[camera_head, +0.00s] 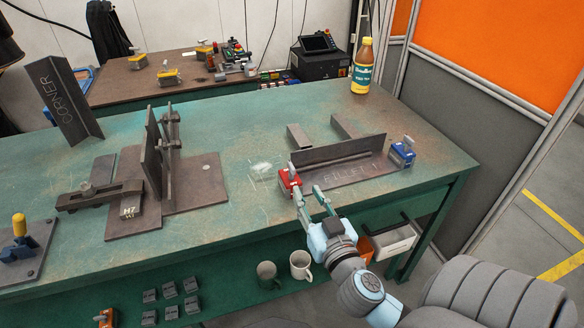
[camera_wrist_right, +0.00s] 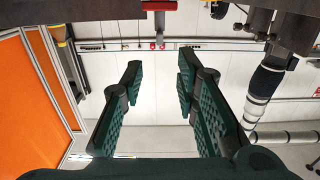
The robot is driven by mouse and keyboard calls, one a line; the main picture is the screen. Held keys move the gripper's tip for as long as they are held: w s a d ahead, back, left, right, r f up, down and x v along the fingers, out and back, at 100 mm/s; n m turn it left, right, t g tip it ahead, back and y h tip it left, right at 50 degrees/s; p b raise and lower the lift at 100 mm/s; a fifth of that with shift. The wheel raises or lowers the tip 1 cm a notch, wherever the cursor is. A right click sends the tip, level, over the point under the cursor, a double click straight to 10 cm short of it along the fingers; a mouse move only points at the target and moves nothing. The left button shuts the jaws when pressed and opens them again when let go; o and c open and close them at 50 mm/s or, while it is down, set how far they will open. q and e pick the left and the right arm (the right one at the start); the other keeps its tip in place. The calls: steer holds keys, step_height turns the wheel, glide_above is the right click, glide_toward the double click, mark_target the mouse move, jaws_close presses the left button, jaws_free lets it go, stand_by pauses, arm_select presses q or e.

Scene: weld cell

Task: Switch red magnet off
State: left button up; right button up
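The red magnet (camera_head: 285,183) sits at the left end of the base plate marked FILLET 1 (camera_head: 343,179), near the front edge of the green table. A red T-shaped part, likely its switch, shows at the top of the right wrist view (camera_wrist_right: 158,6). My right gripper (camera_head: 308,190) is just right of and in front of the red magnet, reaching in from the front right. In the right wrist view its fingers (camera_wrist_right: 160,70) are apart with nothing between them. Whether a finger touches the magnet I cannot tell. My left gripper is not in view.
A blue magnet (camera_head: 402,154) sits at the plate's right end, with an upright steel plate (camera_head: 338,149) between the magnets. A bottle (camera_head: 362,68) stands at the back. A dark fixture (camera_head: 165,180) is to the left. Two mugs (camera_head: 301,265) are below the table's front edge.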

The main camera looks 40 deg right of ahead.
mark_target(294, 170)
steer(key=x, duration=1.2)
steer(key=shift+p, duration=0.3)
steer(key=shift+c, duration=0.4)
jaws_close()
